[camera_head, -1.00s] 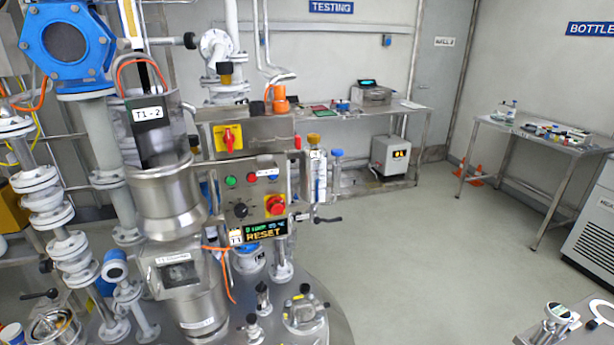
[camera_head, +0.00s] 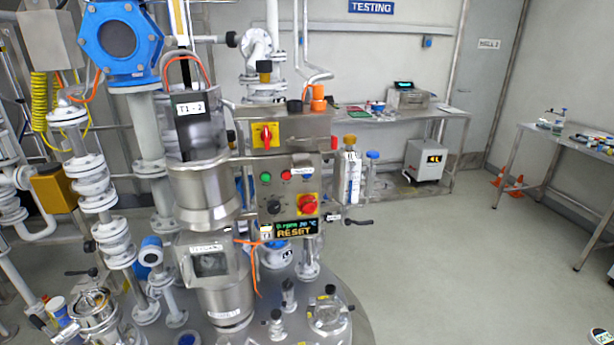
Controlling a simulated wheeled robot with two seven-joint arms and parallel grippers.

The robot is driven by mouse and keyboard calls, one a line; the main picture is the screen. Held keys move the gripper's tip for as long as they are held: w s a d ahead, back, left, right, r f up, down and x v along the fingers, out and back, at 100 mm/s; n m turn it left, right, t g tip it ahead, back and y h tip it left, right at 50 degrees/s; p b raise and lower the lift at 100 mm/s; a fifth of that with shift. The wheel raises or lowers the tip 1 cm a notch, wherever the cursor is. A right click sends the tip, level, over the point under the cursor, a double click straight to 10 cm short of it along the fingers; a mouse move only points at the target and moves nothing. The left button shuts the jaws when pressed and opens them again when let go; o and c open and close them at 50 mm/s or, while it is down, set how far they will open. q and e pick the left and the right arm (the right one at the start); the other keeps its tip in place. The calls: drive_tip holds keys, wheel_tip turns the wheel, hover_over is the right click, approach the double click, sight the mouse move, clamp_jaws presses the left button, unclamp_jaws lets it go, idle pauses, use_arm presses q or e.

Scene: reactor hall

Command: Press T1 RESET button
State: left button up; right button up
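The steel T1 control box (camera_head: 283,160) stands in the middle of the view beside the vessel marked T1 - 2 (camera_head: 191,125). Its front has a green button (camera_head: 266,177), a red button (camera_head: 286,176) and a blue button (camera_head: 306,174) with a small white label by it, too small to read. Below are a black knob (camera_head: 274,207) and a red emergency stop (camera_head: 307,204) on yellow. A red switch on a yellow plate (camera_head: 266,135) sits above. Neither gripper is in view.
The round steel vessel lid (camera_head: 345,305) with valves and fittings spreads below the box. A black-handled valve (camera_head: 355,221) sticks out to its right. Pipes and a blue flanged sight glass (camera_head: 119,40) fill the left. Open floor (camera_head: 450,270) lies to the right, before two benches.

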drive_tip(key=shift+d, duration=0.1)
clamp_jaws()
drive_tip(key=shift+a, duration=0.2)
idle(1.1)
